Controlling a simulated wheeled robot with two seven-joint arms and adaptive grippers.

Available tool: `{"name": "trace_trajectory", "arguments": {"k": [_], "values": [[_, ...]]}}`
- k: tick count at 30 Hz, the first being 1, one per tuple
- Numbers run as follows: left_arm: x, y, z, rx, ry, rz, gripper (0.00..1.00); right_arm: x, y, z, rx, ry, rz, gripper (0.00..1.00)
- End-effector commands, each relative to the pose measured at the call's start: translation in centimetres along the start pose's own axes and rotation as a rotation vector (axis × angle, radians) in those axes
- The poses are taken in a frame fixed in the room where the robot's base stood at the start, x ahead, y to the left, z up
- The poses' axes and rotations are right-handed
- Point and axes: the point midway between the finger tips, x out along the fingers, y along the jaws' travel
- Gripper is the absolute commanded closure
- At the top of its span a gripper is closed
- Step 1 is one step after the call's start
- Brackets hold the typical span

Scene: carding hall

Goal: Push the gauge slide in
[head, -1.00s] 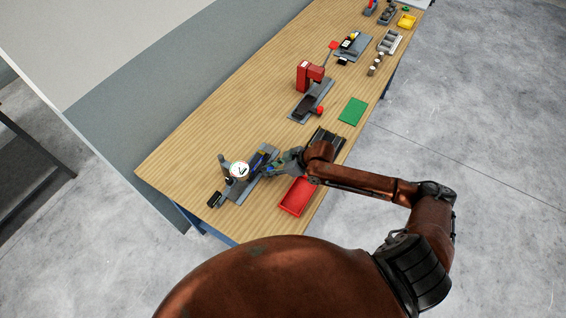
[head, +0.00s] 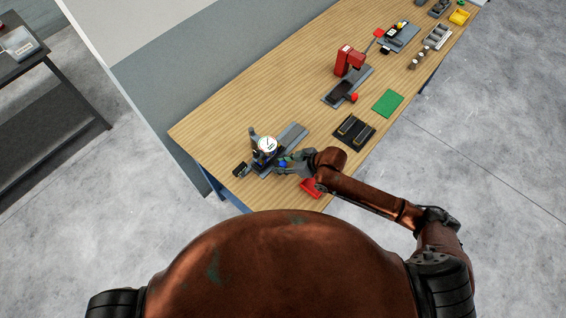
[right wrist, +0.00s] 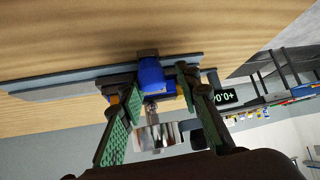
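The gauge (head: 267,145) has a round white dial on a post, standing over a long grey base plate (head: 293,134) near the table's near left end. A blue slide block sits on the plate close under the dial; it shows clearly in the right wrist view (right wrist: 153,78). My right gripper (head: 286,161) is at the plate's front side, beside the slide. In the right wrist view its two green-padded fingers (right wrist: 156,92) stand apart with the blue block between or just beyond their tips. Contact is not clear. My left gripper is out of view.
A small black readout box (head: 241,169) is left of the gauge. A red tray (head: 311,188) lies partly under my right arm. A black two-slot tray (head: 354,132), a green mat (head: 388,103) and a red press (head: 350,60) stand farther right. Bare wood lies behind the gauge.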

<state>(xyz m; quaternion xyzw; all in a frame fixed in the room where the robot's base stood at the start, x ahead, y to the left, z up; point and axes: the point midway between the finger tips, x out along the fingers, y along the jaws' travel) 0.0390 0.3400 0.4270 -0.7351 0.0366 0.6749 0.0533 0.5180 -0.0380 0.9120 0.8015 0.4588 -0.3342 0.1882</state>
Motion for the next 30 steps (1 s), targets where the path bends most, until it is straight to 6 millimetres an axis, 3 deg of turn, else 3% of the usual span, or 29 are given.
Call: {"name": "trace_trajectory", "arguments": {"k": [3, 14, 30], "values": [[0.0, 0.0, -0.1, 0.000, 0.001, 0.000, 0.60, -0.1, 0.1, 0.0, 0.001, 0.001, 0.002, 0.62], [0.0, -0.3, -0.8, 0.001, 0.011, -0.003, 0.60, -0.8, 0.3, 0.0, 0.000, 0.002, 0.006, 0.62], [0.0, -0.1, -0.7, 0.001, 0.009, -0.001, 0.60, -10.6, 0.2, 0.1, -0.001, 0.000, 0.005, 0.62]]}}
